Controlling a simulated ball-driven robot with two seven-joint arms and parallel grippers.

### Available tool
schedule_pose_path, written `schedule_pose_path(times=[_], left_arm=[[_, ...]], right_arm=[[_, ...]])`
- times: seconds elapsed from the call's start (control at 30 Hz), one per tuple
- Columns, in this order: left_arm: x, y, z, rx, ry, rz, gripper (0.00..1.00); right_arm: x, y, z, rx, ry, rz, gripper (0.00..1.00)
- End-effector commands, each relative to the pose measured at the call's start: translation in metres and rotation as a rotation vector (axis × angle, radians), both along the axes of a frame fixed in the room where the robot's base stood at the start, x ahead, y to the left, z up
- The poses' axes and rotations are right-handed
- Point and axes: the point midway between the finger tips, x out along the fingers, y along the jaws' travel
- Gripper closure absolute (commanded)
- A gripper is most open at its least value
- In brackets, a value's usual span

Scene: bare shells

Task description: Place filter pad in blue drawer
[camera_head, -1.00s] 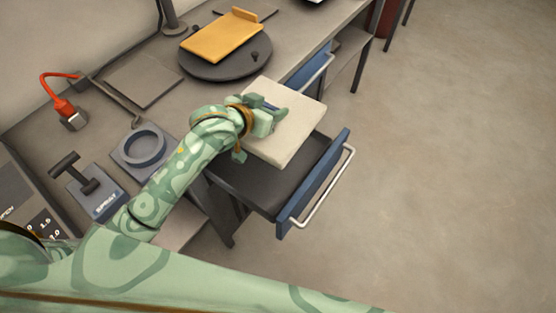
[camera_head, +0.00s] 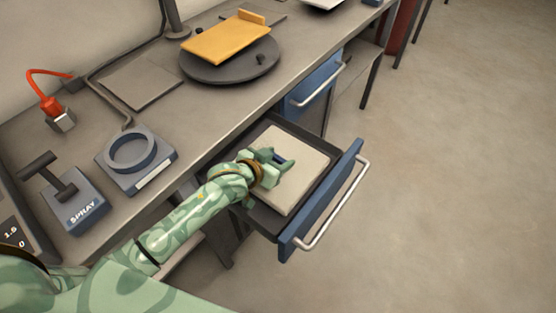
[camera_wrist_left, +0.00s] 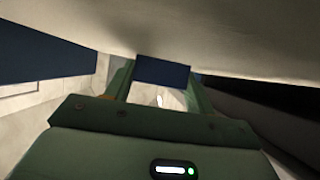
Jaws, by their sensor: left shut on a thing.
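The filter pad (camera_head: 300,178) is a cream, square, thick slab with a small dark blue tab (camera_wrist_left: 162,72). It lies within the outline of the open blue drawer (camera_head: 325,202), whose dark tray shows around it. I cannot tell whether the pad touches the tray floor. My left gripper (camera_head: 280,160) is over the pad's left part, shut on its blue tab. In the left wrist view the gripper's fingers (camera_wrist_left: 160,80) flank the tab, and the pad's pale face (camera_wrist_left: 215,30) fills the top. My right gripper is not in view.
Another blue drawer (camera_head: 318,82) beyond is closed. Open floor (camera_head: 450,180) lies to the right.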

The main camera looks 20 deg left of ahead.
Motion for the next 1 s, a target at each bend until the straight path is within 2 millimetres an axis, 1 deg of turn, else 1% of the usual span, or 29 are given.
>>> schedule_pose_path(times=[0.03, 0.27, 0.6, 0.73, 0.77, 0.8, 0.83, 1.0], left_arm=[[0.000, 0.000, -0.004, 0.000, -0.001, 0.000, 0.69], [0.000, 0.000, -0.001, -0.001, -0.003, 0.000, 0.69], [0.000, 0.000, -0.011, -0.001, -0.002, 0.000, 0.69], [0.000, 0.000, -0.012, 0.000, -0.003, 0.000, 0.69], [0.000, -0.001, -0.012, 0.000, -0.002, 0.000, 0.43], [0.000, 0.000, -0.012, 0.000, -0.002, 0.000, 0.32], [0.000, 0.000, -0.012, -0.001, -0.002, 0.000, 0.24], [0.000, 0.000, -0.012, -0.001, -0.002, 0.000, 0.24]], right_arm=[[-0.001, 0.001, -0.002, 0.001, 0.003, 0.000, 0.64], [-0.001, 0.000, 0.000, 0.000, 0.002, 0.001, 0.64], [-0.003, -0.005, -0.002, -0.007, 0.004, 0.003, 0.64], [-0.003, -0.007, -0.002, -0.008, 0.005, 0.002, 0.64], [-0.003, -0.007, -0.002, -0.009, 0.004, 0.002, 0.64], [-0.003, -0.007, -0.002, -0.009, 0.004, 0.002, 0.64], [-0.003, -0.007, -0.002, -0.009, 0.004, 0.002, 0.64], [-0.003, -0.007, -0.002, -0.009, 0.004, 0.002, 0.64]])
